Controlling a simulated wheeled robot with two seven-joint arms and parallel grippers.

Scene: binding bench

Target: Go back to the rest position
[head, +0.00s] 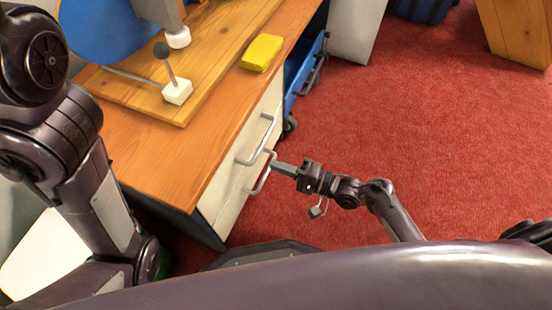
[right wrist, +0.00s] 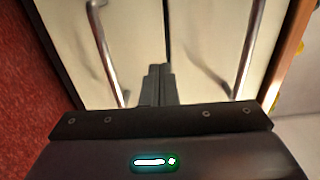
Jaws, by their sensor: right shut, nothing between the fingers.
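My right gripper (head: 284,168) is beside the front of the wooden bench (head: 160,150), close to the metal drawer handles (head: 257,140). Its fingers are together with nothing between them. In the right wrist view the shut fingers (right wrist: 158,82) point at the cream drawer fronts (right wrist: 140,40), between two handles (right wrist: 104,50). I cannot tell whether they touch the front. My left arm comes in from the left of the head view; its gripper is not in view.
A yellow block (head: 262,53) lies on the bench top near a wooden board (head: 140,90) with a white-based lever (head: 177,92). A blue cart (head: 305,70) stands beyond the bench. Red carpet (head: 430,130) is clear to the right.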

